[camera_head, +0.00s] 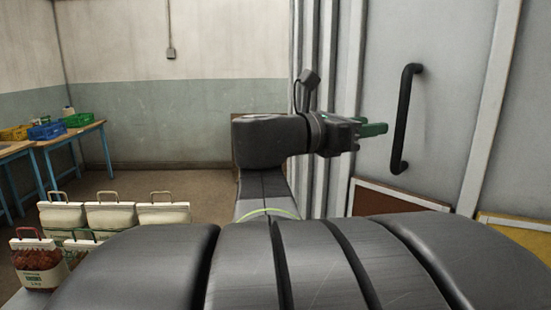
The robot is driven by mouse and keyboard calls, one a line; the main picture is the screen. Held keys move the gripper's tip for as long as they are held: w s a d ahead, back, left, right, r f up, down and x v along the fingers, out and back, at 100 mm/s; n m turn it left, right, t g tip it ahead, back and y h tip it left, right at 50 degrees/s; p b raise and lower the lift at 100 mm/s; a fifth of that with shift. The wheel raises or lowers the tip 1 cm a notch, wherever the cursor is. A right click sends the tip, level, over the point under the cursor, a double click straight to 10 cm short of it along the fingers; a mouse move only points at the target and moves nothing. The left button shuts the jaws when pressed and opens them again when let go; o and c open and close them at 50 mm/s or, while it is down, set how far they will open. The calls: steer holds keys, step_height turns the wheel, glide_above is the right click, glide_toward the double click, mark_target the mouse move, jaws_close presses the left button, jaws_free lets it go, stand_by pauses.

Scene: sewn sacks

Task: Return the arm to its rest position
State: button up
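My arm is folded up in front of me in the head view, with its dark upper links above my own body. My gripper (374,129) has green fingers and points right, in front of the grey panel. In the picture its tips end a little short of a black bar handle (404,118); the depth between them cannot be judged. The fingers overlap from this side, so their gap is hidden. Nothing is seen held in them.
Several white sacks (110,216) with tan handles stand at lower left, with a red-brown sack (40,265) in front. A blue-legged table (75,135) bears green (78,120) and blue crates (47,131). Open floor lies between table and arm. A grey panel (440,110) stands close on the right.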

mark_target(397, 120)
steer(key=x, duration=0.7)
steer(key=shift+d, duration=0.35)
steer(key=shift+w+d, duration=0.1)
steer(key=v, duration=1.1)
steer(key=x, duration=1.4)
steer(key=shift+w+d+p, duration=0.3)
steer(key=shift+p, duration=0.1)
steer(key=shift+w+a, duration=0.7)
steer(key=shift+w, duration=0.1)
steer(key=shift+f, duration=0.1)
